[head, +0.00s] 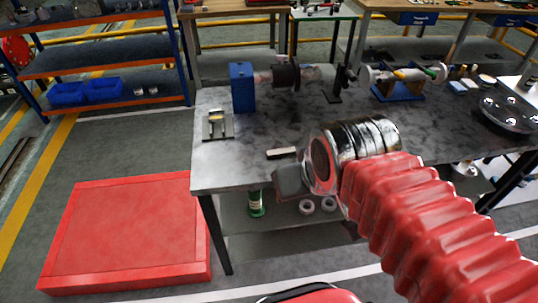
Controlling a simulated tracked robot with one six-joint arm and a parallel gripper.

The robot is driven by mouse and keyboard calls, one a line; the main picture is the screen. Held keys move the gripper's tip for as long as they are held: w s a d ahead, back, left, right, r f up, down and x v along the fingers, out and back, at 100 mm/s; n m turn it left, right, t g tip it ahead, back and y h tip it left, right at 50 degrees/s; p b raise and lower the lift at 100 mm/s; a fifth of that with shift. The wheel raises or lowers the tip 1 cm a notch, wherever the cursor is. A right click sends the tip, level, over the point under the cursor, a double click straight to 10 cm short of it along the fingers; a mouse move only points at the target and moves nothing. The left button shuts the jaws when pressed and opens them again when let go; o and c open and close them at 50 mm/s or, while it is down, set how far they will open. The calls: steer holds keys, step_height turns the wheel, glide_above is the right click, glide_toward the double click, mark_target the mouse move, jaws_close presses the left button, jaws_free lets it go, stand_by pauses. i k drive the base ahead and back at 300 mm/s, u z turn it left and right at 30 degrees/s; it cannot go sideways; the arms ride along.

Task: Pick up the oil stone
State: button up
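A small flat bar, light on top with a dark left end, which looks like the oil stone (282,153), lies on the grey workbench (225,170) near its front edge. My arm reaches in from the lower right with a red bellows sleeve and a silver wrist. My gripper (288,182) shows as a dark grey shape at the end of the wrist, in front of and just below the bar in the picture. A gap shows between them. Its fingers cannot be made out, and I see nothing clearly held.
A small grey block with upright pins (217,125) stands left of the bar. A blue block with a shaft assembly (242,88) stands at the back. A blue stand with a cylinder (398,85) and a dark round part (505,110) are to the right. A red platform (130,235) is at left.

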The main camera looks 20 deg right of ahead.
mark_target(286, 151)
steer(key=u, duration=1.7)
steer(key=k, duration=0.7)
steer(key=z, duration=0.7)
steer(key=i, duration=1)
steer(key=z, duration=0.05)
